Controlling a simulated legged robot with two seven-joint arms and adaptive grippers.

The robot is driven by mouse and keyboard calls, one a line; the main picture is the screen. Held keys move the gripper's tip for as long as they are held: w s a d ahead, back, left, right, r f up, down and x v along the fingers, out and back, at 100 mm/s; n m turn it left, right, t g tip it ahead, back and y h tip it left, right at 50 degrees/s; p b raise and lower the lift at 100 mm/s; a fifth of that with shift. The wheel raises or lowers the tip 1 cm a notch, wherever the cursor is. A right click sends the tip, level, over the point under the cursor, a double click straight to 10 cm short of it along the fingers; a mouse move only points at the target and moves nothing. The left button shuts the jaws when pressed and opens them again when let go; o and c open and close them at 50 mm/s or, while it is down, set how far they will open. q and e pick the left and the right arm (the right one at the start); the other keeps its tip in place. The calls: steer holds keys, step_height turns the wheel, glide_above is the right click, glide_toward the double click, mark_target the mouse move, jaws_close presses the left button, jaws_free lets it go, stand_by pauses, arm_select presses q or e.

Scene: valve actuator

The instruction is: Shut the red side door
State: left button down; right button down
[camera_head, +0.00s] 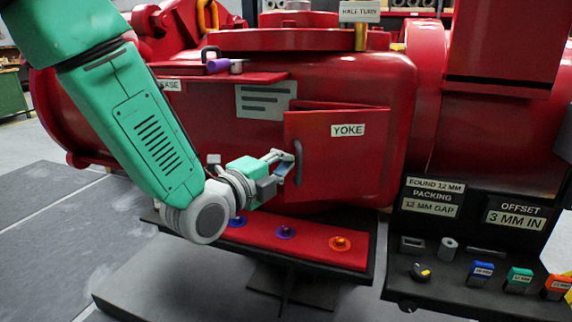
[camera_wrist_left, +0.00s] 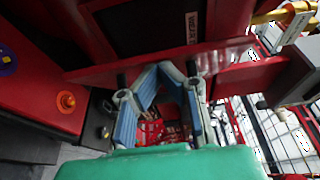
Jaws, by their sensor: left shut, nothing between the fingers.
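The red side door (camera_head: 345,170), labelled YOKE, is on the front of the red valve body in the head view. It looks ajar, its left edge standing out from the body. A dark curved handle (camera_head: 298,163) is near that left edge. My left gripper (camera_head: 285,168) is shut and empty, at the door's left edge beside the handle; I cannot tell whether it touches. In the left wrist view, the gripper (camera_wrist_left: 158,70) is in front of a red edge, probably the door's, with a dark labelled recess (camera_wrist_left: 140,25) beyond. My right gripper is not in view.
Below the door is a red shelf (camera_head: 305,243) with blue, purple and orange round pieces. A black stand (camera_head: 455,265) with labels, sockets and coloured blocks is at the right. A red ledge (camera_head: 220,80) with a purple-handled part projects above the left arm. Open floor lies at left.

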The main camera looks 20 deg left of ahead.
arm_select(q)
steer(key=w+a+m+g+h, duration=0.2)
steer(key=w+a+h, duration=0.1)
steer(key=w, duration=0.7)
steer(key=shift+w+a+m+h+p, duration=0.3)
steer(key=shift+w+a+p, duration=0.05)
steer(key=shift+p, duration=0.05)
steer(key=shift+r, duration=0.1)
